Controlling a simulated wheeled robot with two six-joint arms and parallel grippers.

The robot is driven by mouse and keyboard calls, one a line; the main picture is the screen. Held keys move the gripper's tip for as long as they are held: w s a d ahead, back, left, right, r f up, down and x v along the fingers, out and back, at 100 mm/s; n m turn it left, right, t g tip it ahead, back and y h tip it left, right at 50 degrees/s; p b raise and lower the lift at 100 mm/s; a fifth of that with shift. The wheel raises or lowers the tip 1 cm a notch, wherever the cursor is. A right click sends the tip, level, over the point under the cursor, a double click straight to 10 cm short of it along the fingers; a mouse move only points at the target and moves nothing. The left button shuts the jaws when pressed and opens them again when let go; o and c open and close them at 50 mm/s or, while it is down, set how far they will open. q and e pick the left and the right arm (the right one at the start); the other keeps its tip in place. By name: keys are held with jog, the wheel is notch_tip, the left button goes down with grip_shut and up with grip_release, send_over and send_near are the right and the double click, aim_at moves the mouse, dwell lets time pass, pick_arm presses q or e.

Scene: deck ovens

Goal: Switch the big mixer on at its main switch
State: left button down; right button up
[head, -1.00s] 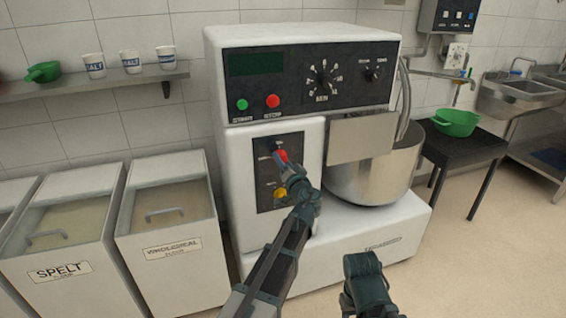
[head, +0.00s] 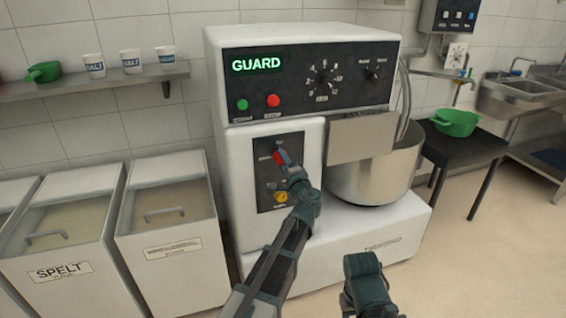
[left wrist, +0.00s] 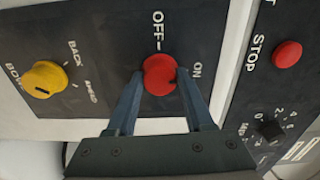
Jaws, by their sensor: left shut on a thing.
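The big white mixer (head: 222,170) stands in the middle of the head view. Its red main switch (left wrist: 159,75) sits on a dark panel (left wrist: 105,40) with the words OFF and ON beside it. My left gripper (left wrist: 160,88) is shut on the red switch, one finger on each side of it. In the head view the left gripper (head: 286,162) partly covers the switch. The mixer's display (head: 257,63) is lit and reads GUARD in green. My right gripper (head: 367,280) is low in the head view, away from the mixer controls; its fingers cannot be made out.
A yellow knob (left wrist: 44,79) is on the same panel. A green button (head: 242,104) and a red stop button (head: 273,101) are above it. The steel bowl (head: 370,178) is at right behind a grey plate (head: 362,138). Flour bins (head: 170,245) stand at left.

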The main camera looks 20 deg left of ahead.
pick_arm(q)
jog(key=shift+m, duration=0.4)
jog(key=shift+c, duration=1.4)
grip_release()
jog(key=v, duration=1.3)
jog(key=shift+s+d, duration=0.3)
jog(key=shift+a, duration=0.1)
